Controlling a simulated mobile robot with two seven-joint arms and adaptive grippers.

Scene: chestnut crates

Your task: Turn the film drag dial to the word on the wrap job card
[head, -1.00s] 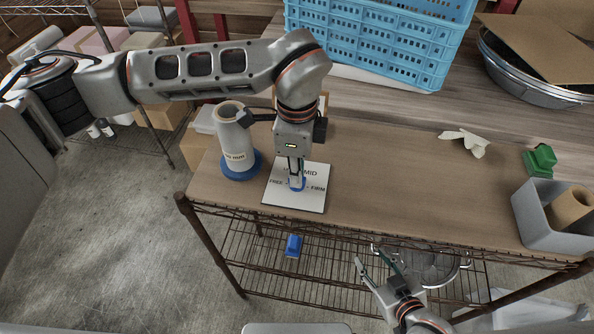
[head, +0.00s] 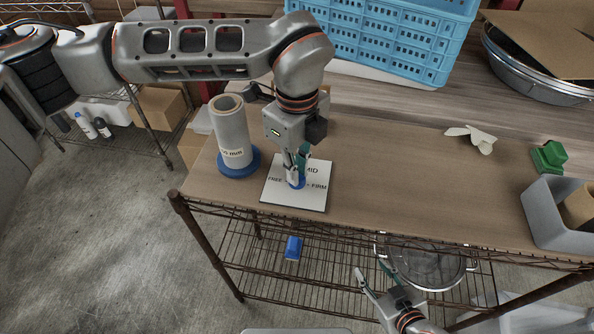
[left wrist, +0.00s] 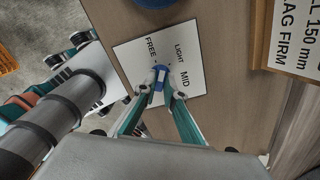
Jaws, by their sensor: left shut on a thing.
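The film drag dial is a small blue knob (head: 300,184) on a white square plate (head: 297,202), on the table. FREE, MID and FIRM read around it in the head view; FREE, LIGHT and MID read in the left wrist view. My left gripper (head: 295,178) reaches down and is shut on the blue dial (left wrist: 158,86). The fingers partly hide the dial, and I cannot tell which word it points at. The wrap job card (left wrist: 294,45), partly cut off in the left wrist view, reads "150 mm" and "AG FIRM". My right gripper (head: 373,272) is open and empty, in front of the table.
A film roll (head: 231,135) stands upright on a blue base (head: 238,170) left of the plate. A blue crate (head: 390,50) is behind. The middle tabletop is clear.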

